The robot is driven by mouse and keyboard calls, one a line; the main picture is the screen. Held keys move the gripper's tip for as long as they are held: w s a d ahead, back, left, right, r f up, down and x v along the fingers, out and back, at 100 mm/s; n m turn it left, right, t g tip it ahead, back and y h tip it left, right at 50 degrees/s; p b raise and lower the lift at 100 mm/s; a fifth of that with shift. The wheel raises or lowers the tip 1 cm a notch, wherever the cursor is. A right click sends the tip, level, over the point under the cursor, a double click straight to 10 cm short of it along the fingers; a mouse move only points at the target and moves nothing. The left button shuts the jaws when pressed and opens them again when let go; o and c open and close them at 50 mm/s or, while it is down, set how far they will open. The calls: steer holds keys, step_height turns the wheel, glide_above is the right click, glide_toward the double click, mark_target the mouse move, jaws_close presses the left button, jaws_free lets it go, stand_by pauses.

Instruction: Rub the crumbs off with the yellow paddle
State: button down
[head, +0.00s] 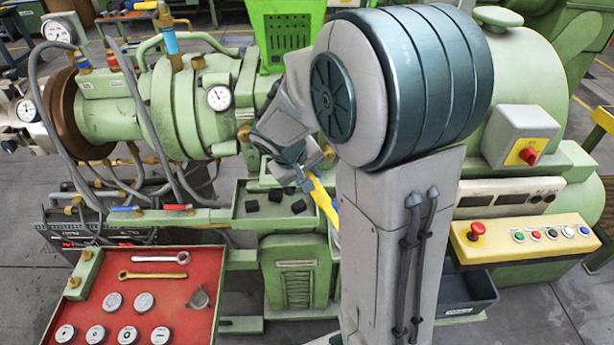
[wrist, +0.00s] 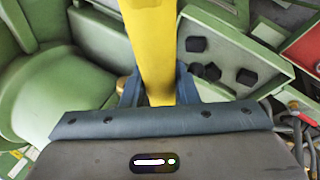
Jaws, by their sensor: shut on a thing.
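My gripper (head: 304,180) is shut on the yellow paddle (head: 324,203), which extends down and to the right in the head view and is partly hidden behind my arm. In the wrist view the paddle (wrist: 150,45) runs from between the fingers (wrist: 155,92) up past the top edge, so its far end is out of sight.
A red tray (head: 150,265) with wrenches and round metal parts stands at the lower left. Green machine bodies (head: 195,110) surround the crumb tray at the back and sides. A yellow button panel (head: 525,237) and a dark bin (head: 465,292) are at the right.

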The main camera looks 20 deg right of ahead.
steer(key=shift+w+d, duration=0.25)
steer(key=shift+w, duration=0.5)
steer(key=s+d+b, duration=0.1)
steer(key=s+d, duration=0.1)
steer(key=d, duration=0.5)
steer(key=shift+s+d, duration=0.15)
steer(key=shift+s, duration=0.05)
stand_by(0.4)
steer(key=shift+w+a+b, duration=0.4)
steer(key=shift+a+b, duration=0.15)
steer(key=shift+a, duration=0.7)
steer(key=shift+w+a+b, duration=0.4)
steer(key=shift+a+b, duration=0.15)
steer(key=shift+a, duration=0.7)
steer(key=shift+w+a+b, duration=0.4)
steer(key=shift+a+b, duration=0.15)
steer(key=shift+a, duration=0.7)
steer(key=shift+s, duration=0.1)
